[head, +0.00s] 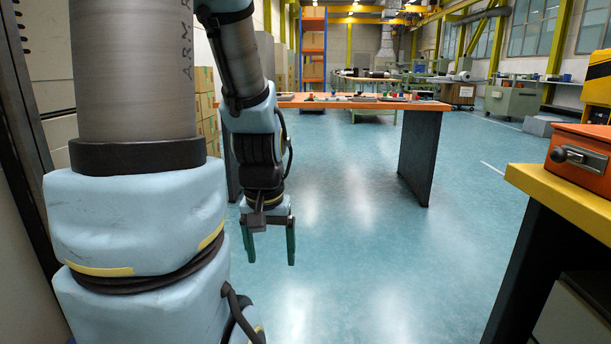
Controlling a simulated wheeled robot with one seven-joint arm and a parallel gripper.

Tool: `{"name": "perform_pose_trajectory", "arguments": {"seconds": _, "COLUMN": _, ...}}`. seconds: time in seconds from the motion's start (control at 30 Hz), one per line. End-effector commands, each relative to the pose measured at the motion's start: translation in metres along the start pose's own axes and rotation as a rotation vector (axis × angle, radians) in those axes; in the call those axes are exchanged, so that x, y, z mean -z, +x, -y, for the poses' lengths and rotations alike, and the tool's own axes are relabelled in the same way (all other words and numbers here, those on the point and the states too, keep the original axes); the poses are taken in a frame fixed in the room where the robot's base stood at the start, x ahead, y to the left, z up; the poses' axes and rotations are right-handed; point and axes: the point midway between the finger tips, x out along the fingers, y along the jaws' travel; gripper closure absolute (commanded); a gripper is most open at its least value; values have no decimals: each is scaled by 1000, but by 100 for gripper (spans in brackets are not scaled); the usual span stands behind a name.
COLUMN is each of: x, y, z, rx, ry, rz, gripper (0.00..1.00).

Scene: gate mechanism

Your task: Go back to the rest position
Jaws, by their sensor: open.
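My gripper (270,250) hangs at the end of my arm, left of the middle of the head view, with its two dark green fingers pointing down. The fingers are apart and nothing is between them. It is over the bare blue-green floor (350,260), in front of the orange table, and touches nothing that I can see. My large arm links fill the left side of the view.
An orange-topped table (424,106) with dark legs stands ahead, small items on it. At the right, a yellow-topped bench (560,197) carries an orange box (585,160) with a metal latch. Stacked cartons (205,115) stand behind my arm. The central floor is clear.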

Motion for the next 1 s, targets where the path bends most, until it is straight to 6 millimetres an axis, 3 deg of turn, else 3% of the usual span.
{"name": "perform_pose_trajectory", "arguments": {"seconds": 0.03, "x": 5, "y": -34, "z": 0, "rx": 0, "ry": 0, "rz": 0, "gripper": 17}}
{"name": "perform_pose_trajectory", "arguments": {"seconds": 0.7, "x": 34, "y": -238, "z": -1, "rx": 0, "ry": 1, "rz": -1, "gripper": 17}}
{"name": "perform_pose_trajectory", "arguments": {"seconds": 0.83, "x": 37, "y": -266, "z": -1, "rx": 0, "ry": 1, "rz": -1, "gripper": 17}}
{"name": "perform_pose_trajectory", "arguments": {"seconds": 1.0, "x": 39, "y": -281, "z": -1, "rx": 0, "ry": 1, "rz": -1, "gripper": 17}}
